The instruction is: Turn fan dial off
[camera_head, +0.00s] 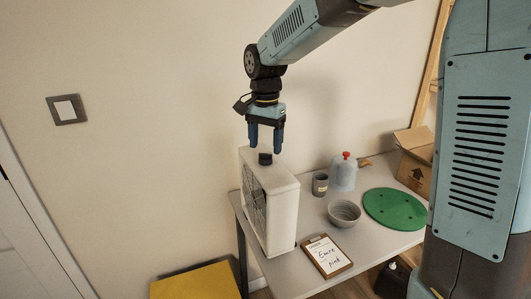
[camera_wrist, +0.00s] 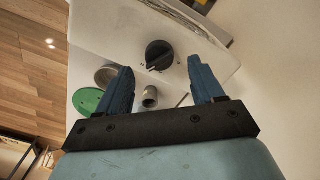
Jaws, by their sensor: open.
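A white box fan (camera_head: 271,205) stands upright at the left end of the table. Its dark round dial (camera_head: 265,159) sits on the top face. In the wrist view the dial (camera_wrist: 159,55) shows a light pointer mark and lies between and beyond the two fingers, on the white fan top (camera_wrist: 105,22). My gripper (camera_head: 265,148) is above the dial in the head view, pointing down, with its blue fingers spread. In the wrist view my gripper (camera_wrist: 163,78) is open and empty. I cannot tell the exact gap between fingertips and dial.
The table (camera_head: 310,225) also holds a grey bowl (camera_head: 344,212), a dark cup (camera_head: 320,184), a clear jug with red cap (camera_head: 343,172), a green disc (camera_head: 395,208), a clipboard (camera_head: 326,256) and a cardboard box (camera_head: 414,160). A wall is close behind the fan.

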